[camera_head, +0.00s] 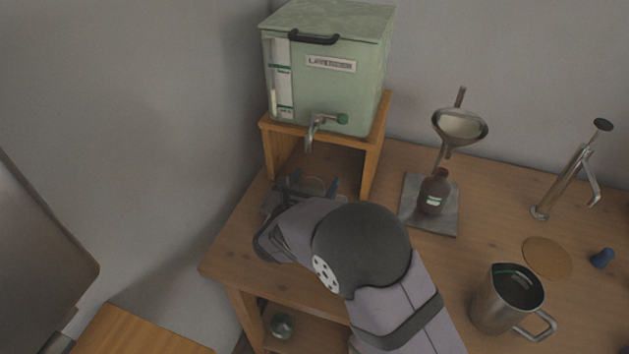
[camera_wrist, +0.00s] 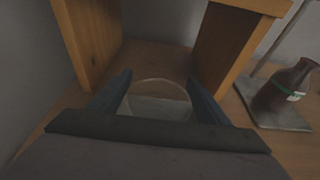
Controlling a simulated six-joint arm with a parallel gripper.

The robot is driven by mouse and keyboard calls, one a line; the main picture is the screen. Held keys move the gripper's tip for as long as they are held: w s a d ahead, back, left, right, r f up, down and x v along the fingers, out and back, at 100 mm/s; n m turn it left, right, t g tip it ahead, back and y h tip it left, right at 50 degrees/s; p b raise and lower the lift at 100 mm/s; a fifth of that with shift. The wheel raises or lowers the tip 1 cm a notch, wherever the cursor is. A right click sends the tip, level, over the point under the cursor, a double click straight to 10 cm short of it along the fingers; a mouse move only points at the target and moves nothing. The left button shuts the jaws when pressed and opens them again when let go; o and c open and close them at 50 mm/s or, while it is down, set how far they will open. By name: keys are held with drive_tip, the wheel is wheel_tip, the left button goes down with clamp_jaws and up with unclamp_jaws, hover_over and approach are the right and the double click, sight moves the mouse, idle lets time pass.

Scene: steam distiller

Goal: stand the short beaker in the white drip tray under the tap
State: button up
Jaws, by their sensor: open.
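My gripper (camera_head: 315,182) is open under the tap, in front of the wooden stand; its blue fingertips also show in the wrist view (camera_wrist: 159,82). A clear glass rim, which looks like the short beaker (camera_wrist: 158,83), sits between the two fingers, apparently upright. Its lower part is hidden behind my gripper's body. The tap (camera_head: 313,130) sticks out from the green tank (camera_head: 330,85) above. A pale patch shows through the glass; I cannot tell whether it is the white drip tray, which is otherwise not clearly visible.
The stand's wooden legs (camera_head: 372,160) rise on both sides behind my gripper. To the right are a brown bottle (camera_head: 434,192) on a grey slab (camera_head: 440,228), a funnel (camera_head: 459,127), a metal jug (camera_head: 506,302), a cork disc (camera_head: 547,257) and a blue stopper (camera_head: 601,259).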

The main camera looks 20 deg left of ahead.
drive_tip(key=shift+r, duration=0.1)
drive_tip(key=shift+r+p, duration=0.15)
drive_tip(key=shift+p, duration=0.15)
drive_tip(key=b+v, duration=0.1)
drive_tip(key=v, duration=1.1)
drive_tip(key=shift+b, duration=0.4)
drive_tip(key=w+d+r+m+g+h+p, duration=0.25)
drive_tip(key=d+m+h+p, duration=0.4)
drive_tip(key=d, duration=0.85)
drive_tip(key=s+d+r+m+g+h+p, duration=0.1)
drive_tip(key=s+d+m+g, duration=0.3)
drive_tip(key=d+m, duration=0.3)
drive_tip(key=s+d+r+m+g+p, duration=0.1)
drive_tip(key=s+d+m+g+p, duration=0.15)
drive_tip(key=d+m, duration=0.45)
drive_tip(key=s+d+m+g+y+p, duration=0.3)
drive_tip(key=s+d+m+g+y, duration=0.2)
drive_tip(key=s+m, duration=0.5)
drive_tip(key=d+f+m+y, duration=0.1)
drive_tip(key=m+y, duration=0.1)
drive_tip(key=m, duration=0.3)
drive_tip(key=shift+s+g+p, duration=0.3)
drive_tip(key=shift+s+p, duration=0.05)
drive_tip(key=shift+p, duration=0.05)
